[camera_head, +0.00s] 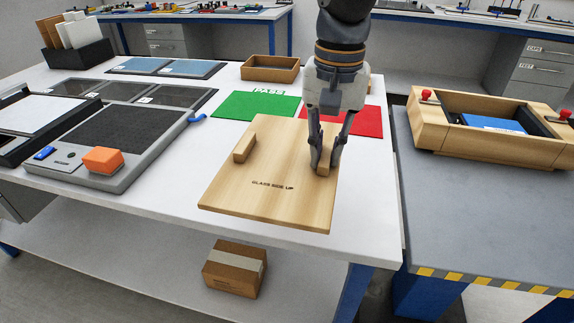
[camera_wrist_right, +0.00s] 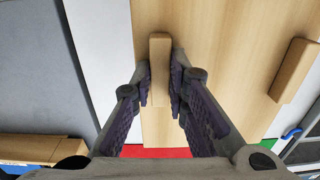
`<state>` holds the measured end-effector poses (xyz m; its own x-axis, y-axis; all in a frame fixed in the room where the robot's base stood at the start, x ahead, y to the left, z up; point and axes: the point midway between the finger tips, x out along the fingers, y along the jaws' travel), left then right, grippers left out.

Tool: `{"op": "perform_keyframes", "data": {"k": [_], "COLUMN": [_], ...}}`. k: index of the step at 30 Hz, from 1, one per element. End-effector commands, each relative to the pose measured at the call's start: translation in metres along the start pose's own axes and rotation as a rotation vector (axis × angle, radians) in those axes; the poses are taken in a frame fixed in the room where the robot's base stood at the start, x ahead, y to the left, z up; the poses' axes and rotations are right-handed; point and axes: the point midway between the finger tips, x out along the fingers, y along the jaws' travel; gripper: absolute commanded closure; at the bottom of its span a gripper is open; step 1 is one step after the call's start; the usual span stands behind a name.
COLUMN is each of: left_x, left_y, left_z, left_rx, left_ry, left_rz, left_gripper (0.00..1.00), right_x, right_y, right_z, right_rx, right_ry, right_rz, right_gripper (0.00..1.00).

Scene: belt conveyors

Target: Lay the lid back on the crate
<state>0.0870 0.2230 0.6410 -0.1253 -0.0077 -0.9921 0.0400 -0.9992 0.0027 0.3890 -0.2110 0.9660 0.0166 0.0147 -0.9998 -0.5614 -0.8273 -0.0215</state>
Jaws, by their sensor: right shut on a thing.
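The lid (camera_head: 264,195) is a flat wooden board marked "GLASS SIDE UP", with two wooden handle bars on top. It is at the front right of the white table; I cannot tell whether it touches the tabletop. My right gripper (camera_head: 323,168) is shut on the lid's right handle bar. In the right wrist view the handle (camera_wrist_right: 159,70) is between the fingers (camera_wrist_right: 160,88), and the other handle (camera_wrist_right: 295,70) is free. The open wooden crate (camera_head: 490,128) stands on the grey table at the right, with a blue thing (camera_head: 493,122) inside. My left gripper is not in view.
The crate has red-knobbed clamps (camera_head: 427,96) at its ends. A green mat (camera_head: 258,106) and a red mat (camera_head: 362,121) lie behind the lid. A grey device with an orange block (camera_head: 103,160) is at the left. A gap separates the two tables. The grey table's front (camera_head: 470,220) is clear.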

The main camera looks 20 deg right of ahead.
Motion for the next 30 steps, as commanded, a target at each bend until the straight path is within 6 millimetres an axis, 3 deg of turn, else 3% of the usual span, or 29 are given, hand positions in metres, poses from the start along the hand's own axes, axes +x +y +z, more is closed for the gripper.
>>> {"op": "perform_keyframes", "data": {"k": [1, 6, 12, 17, 22, 30], "left_x": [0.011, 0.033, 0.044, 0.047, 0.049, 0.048], "left_y": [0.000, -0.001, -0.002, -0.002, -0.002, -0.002], "left_z": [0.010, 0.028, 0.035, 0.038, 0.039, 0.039], "left_rx": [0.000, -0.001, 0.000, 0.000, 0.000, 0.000], "left_ry": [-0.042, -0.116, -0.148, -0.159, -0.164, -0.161], "left_rz": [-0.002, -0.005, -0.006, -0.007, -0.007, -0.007], "left_gripper": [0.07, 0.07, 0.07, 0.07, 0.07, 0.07], "right_x": [0.019, 0.052, 0.082, 0.092, 0.120, 0.121], "right_y": [-0.009, -0.031, -0.044, -0.049, -0.049, -0.049], "right_z": [-0.017, -0.061, -0.087, -0.096, -0.097, -0.097], "right_rx": [0.001, 0.001, 0.000, 0.000, -0.002, -0.002], "right_ry": [-0.014, -0.020, -0.009, -0.006, -0.005, -0.001], "right_rz": [0.006, 0.010, 0.005, 0.002, 0.002, 0.000], "right_gripper": [1.00, 1.00, 1.00, 1.00, 1.00, 1.00]}}
